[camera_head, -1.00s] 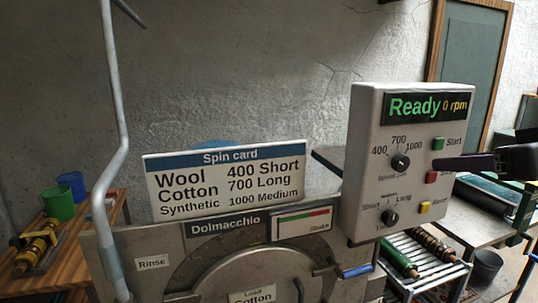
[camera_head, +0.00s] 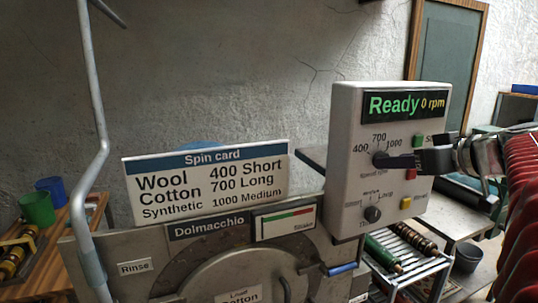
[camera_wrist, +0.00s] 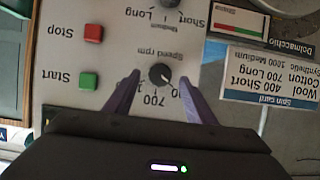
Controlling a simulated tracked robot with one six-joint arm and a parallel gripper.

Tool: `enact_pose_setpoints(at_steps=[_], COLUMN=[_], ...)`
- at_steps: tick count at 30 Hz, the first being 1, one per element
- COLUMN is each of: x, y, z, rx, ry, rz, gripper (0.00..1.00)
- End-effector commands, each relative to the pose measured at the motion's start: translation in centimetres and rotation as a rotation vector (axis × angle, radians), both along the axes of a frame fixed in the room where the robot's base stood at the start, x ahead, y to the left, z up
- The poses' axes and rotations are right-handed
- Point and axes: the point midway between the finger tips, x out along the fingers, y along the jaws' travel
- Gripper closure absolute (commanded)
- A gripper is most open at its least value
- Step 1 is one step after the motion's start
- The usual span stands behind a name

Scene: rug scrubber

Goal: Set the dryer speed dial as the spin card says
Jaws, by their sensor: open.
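The spin card (camera_head: 205,180) reads Wool 400 Short, Cotton 700 Long, Synthetic 1000 Medium. The load label on the drum door (camera_head: 238,297) reads Cotton. The dark speed dial (camera_head: 380,155) on the white control box (camera_head: 345,120) has marks 400, 700 and 1000. My gripper (camera_head: 388,161) reaches in from the right at this dial. In the wrist view, upside down, my open purple fingers (camera_wrist: 161,79) stand on either side of the speed dial (camera_wrist: 161,73); contact is unclear. Its pale pointer seems turned toward 400, whose label is partly hidden by a finger.
The display (camera_head: 405,105) reads Ready, 0 rpm. Start (camera_wrist: 89,81) and Stop (camera_wrist: 93,33) buttons lie close beside my fingers. The timer dial (camera_head: 372,214) is below the speed dial. A metal pipe (camera_head: 92,130) stands at the left.

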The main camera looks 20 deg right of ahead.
Motion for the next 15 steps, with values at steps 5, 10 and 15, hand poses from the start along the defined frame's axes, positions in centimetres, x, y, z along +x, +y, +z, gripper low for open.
enact_pose_setpoints(at_steps=[5, 10, 15], x=[2.1, 3.1, 3.3], y=[0.1, 0.1, 0.1], z=[-0.9, -1.3, -1.4], rx=[0.002, 0.000, 0.000], ry=[0.001, 0.000, 0.000], rz=[0.002, 0.001, -0.001], gripper=[0.50, 0.50, 0.50])
